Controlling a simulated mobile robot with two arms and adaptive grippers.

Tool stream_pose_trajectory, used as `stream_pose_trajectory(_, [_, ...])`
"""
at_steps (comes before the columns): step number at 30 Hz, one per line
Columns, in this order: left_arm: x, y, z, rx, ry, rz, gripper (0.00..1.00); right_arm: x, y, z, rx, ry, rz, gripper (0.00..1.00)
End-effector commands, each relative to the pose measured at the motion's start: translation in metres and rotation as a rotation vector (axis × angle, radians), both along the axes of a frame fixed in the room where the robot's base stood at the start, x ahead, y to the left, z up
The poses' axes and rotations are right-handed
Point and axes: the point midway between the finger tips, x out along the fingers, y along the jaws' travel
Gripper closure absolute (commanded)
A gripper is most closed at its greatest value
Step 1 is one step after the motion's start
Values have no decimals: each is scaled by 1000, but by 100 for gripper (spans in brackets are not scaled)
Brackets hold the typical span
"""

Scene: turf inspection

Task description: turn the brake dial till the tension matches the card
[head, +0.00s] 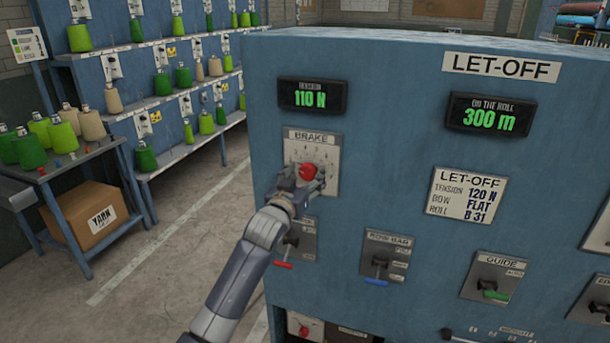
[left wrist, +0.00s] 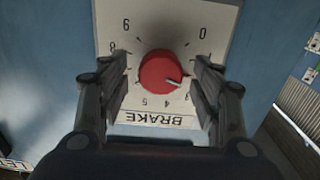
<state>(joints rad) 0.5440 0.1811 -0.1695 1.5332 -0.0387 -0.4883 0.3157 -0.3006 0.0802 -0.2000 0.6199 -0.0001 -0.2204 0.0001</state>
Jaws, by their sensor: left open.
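The red brake dial (head: 308,172) sits on a white numbered plate marked BRAKE (head: 312,146) on the blue let-off cabinet. In the left wrist view the dial (left wrist: 160,72) appears upside down, its white pointer near the 3. My left gripper (head: 303,178) is at the dial, its open fingers on either side of it; visible gaps remain between fingers and dial in the wrist view. The tension display (head: 313,97) reads 110 N. The let-off card (head: 466,194) reads tension 120 N, bow flat, roll B 31. My right gripper is not in view.
A second display (head: 491,115) reads 300 m. Yarn racks and a cone table (head: 70,165) stand left, with clear floor between.

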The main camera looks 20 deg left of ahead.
Motion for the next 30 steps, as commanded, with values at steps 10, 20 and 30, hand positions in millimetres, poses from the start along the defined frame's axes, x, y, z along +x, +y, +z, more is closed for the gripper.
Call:
stream_pose_trajectory(10, [1, 0, 0, 0, 1, 0, 50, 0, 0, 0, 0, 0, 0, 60])
stream_pose_trajectory(20, [1, 0, 0, 16, 0, 0, 85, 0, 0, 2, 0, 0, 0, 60])
stream_pose_trajectory(30, [2, 0, 0, 254, -8, 2, 85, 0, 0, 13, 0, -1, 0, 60])
